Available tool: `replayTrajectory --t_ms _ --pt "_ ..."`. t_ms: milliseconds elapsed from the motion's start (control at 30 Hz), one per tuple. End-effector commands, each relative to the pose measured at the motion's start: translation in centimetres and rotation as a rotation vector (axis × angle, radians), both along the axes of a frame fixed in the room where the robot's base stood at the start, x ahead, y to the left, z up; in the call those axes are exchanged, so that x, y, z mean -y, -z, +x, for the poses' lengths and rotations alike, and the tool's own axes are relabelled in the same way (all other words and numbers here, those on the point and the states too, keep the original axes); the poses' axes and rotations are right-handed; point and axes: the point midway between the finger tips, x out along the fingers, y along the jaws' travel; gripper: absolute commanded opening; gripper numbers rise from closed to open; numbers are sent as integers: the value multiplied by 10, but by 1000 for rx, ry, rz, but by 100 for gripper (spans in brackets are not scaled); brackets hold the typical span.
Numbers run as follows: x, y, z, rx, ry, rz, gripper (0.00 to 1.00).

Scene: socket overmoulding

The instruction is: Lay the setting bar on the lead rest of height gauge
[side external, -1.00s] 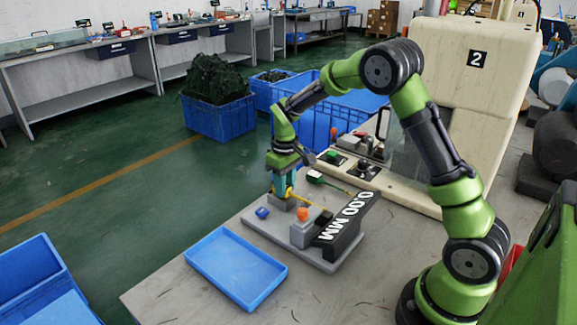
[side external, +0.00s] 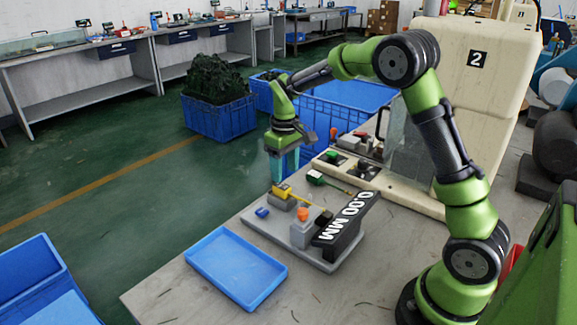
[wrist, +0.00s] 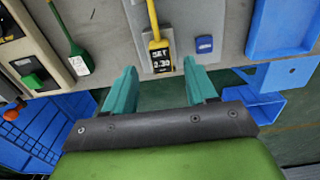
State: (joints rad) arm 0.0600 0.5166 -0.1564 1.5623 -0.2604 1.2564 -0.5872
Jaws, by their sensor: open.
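The setting bar (side external: 282,191) has a yellow body and a thin yellow stem. It lies on a small grey block, the lead rest (side external: 283,204), on the height gauge (side external: 343,218), with its stem pointing toward the gauge's orange-topped post (side external: 303,214). In the wrist view the bar (wrist: 152,18) shows a black "SET 2.30" label. The gauge display reads 0.00 MM. My gripper (side external: 286,175) is open and empty just above the bar; its fingers are on either side of the labelled end in the wrist view (wrist: 158,68), apart from the bar.
A blue button (side external: 262,212) sits on the gauge base beside the rest. An empty blue tray (side external: 236,267) lies in front. A green-handled part (side external: 316,177) lies behind the gauge near the cream machine (side external: 475,110). Blue crates (side external: 335,121) stand behind. Table space is clear at the front.

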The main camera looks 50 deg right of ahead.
Motion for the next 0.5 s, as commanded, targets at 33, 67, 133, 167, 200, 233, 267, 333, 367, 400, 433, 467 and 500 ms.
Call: replayTrajectory --t_ms 33,67,133,167,200,233,267,333,367,400,433,467,500 --pt "0 -13 1 5 1 0 57" --pt "0 -19 1 4 0 -1 57" --pt "0 -33 1 5 0 0 57" --pt "0 -38 0 4 1 -1 57" --pt "0 -44 0 2 1 0 57" --pt "0 -49 0 3 0 0 57" --pt "0 -53 0 2 0 0 57" --pt "0 -59 0 1 0 -1 57" --pt "0 -61 0 1 1 0 57" --pt "0 -64 -1 3 1 0 57" --pt "-1 -67 -2 7 3 2 57" --pt "-3 -70 -4 13 6 4 57" --pt "-5 -76 -8 27 11 9 57"
